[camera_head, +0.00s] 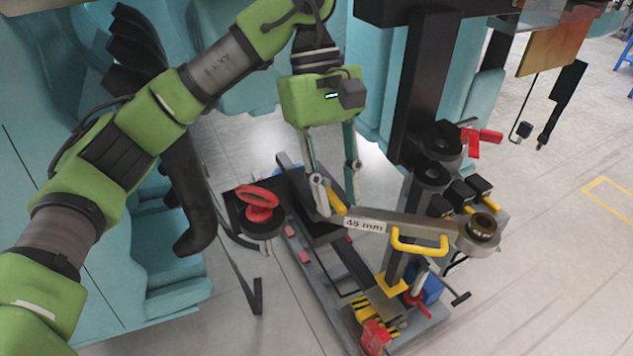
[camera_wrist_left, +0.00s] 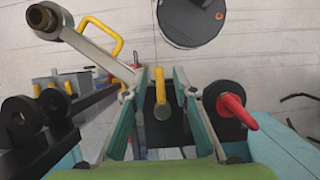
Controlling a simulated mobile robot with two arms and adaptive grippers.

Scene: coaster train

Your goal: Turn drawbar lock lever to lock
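A short yellow lever (camera_head: 337,201), which seems to be the drawbar lock lever, stands at the inner end of the grey drawbar (camera_head: 385,224) marked "45 mm". In the left wrist view the yellow lever (camera_wrist_left: 160,84) with a grey round end sits between the fingers. My left gripper (camera_head: 336,184) points down over it. Its two fingers are apart, one on each side of the lever, with gaps showing in the left wrist view (camera_wrist_left: 160,92). The drawbar has a yellow loop handle (camera_head: 420,248) and a ring end (camera_head: 482,230). My right gripper is not in view.
A red handle (camera_head: 257,199) on a black round base stands close left of my left gripper. Black coupler parts and another red handle (camera_head: 482,137) are at right. A grey wheeled frame with black-yellow stripes (camera_head: 366,312) lies below. Open floor (camera_head: 560,250) is at right.

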